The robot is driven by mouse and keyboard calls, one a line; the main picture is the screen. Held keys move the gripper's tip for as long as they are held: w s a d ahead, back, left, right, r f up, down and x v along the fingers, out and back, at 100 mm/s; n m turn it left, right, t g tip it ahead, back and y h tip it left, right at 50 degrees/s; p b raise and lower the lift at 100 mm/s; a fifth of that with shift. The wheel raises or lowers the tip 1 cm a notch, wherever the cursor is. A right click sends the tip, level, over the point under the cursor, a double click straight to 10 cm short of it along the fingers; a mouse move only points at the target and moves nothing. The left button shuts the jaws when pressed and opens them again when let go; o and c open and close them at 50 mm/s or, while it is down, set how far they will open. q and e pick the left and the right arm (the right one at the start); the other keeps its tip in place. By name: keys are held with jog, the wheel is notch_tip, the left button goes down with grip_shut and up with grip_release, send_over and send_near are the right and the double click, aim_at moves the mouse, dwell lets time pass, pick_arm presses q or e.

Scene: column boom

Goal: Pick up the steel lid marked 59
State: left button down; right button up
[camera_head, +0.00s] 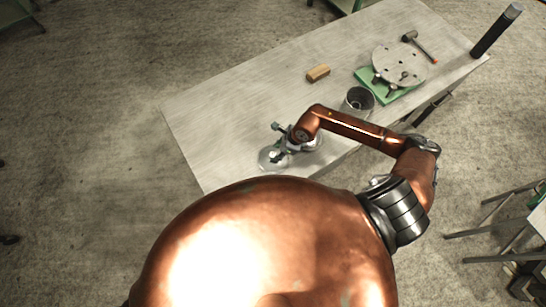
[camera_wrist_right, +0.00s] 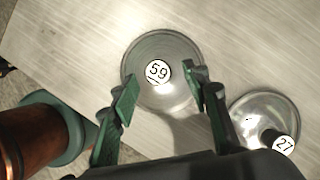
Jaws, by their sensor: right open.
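The steel lid marked 59 (camera_wrist_right: 150,47) is a round grey disc with a white number label on its knob. It lies on the table, and in the head view (camera_head: 268,161) it is near the table's front edge, partly covered by the gripper. My right gripper (camera_wrist_right: 164,80) is open, with its green-padded fingers appearing on either side of the label in the wrist view. I cannot tell how high they are above the lid. In the head view the right gripper (camera_head: 280,145) is small at the arm's end. My left gripper is not in view.
A second lid, marked 27 (camera_wrist_right: 262,108), lies right of lid 59 in the wrist view. The long table (camera_head: 225,105) also holds a wooden block (camera_head: 318,73), a metal pot (camera_head: 359,101), a round plate on a green base (camera_head: 398,64), a hammer (camera_head: 421,46) and a dark cylinder (camera_head: 495,32).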

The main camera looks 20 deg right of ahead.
jog(key=shift+x, duration=0.85)
jog(key=shift+a, duration=0.15)
jog(key=shift+c, duration=0.2)
jog(key=shift+r, duration=0.1)
grip_shut()
